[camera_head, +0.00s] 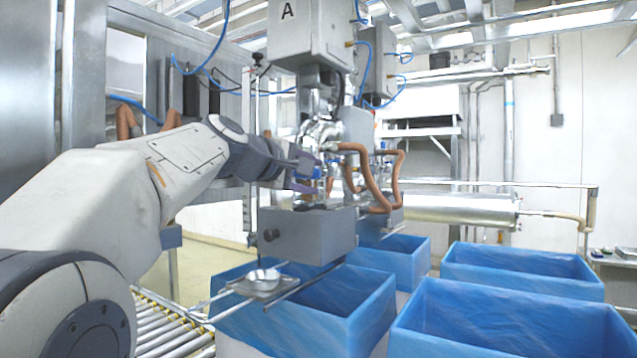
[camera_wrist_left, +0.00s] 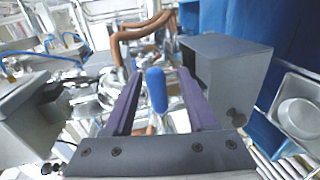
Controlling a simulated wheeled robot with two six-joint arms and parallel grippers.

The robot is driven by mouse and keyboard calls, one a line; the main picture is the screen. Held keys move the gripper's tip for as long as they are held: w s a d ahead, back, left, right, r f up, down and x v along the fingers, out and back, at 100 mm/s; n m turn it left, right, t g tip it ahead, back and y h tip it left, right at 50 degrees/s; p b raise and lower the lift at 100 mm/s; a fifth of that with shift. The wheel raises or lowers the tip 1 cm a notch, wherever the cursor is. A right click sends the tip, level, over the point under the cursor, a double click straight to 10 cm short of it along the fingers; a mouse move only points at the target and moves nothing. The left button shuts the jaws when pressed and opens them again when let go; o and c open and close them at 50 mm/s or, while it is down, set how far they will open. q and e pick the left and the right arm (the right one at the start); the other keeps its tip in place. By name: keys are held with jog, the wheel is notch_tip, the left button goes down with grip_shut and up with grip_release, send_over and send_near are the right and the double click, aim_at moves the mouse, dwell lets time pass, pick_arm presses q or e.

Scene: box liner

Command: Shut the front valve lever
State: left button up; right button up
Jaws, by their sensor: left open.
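The front valve lever has a blue rounded handle (camera_wrist_left: 156,90), which stands up between the two purple fingers of my left gripper (camera_wrist_left: 160,84) in the left wrist view. A gap shows on each side of the handle, so the fingers surround it without visibly gripping it. In the head view my left gripper (camera_head: 311,174) is at the front valve, just above the grey box (camera_head: 305,236) and below the machine head marked A (camera_head: 305,32). The lever is small and mostly hidden there by the fingers. My right gripper is not in view.
Brown hoses (camera_head: 372,180) curve close to the right of the gripper. A metal cup (camera_head: 263,278) sits on a rail plate below the grey box. Blue-lined boxes (camera_head: 510,318) stand below and right. A roller conveyor (camera_head: 170,335) runs at lower left.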

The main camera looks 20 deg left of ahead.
pick_arm(q)
jog(key=b+v, duration=0.1)
jog(key=v, duration=0.6)
jog(key=s+d+f+m+g+h+p, duration=0.1)
jog(key=s+d+f+m+g, duration=0.2)
jog(key=d+f, duration=0.4)
jog(key=s+d+f+m+g+p, duration=0.1)
jog(key=s+d+f+m+g, duration=0.25)
jog(key=f, duration=0.65)
jog(key=s+d+f+m+g+h+p, duration=0.1)
jog(key=s+d+f+m+g, duration=0.2)
jog(key=d+f, duration=0.5)
jog(key=s+f+m+g+y+p, duration=0.1)
jog(key=s+f+m+g+y, duration=0.3)
jog(key=s+f+m, duration=0.8)
jog(key=s+f+g, duration=0.2)
jog(key=s+f, duration=0.4)
jog(key=s, duration=0.1)
jog(key=shift+s+m+y+p, duration=0.3)
jog(key=shift+s+m+y, duration=0.05)
jog(key=shift+s+y, duration=0.05)
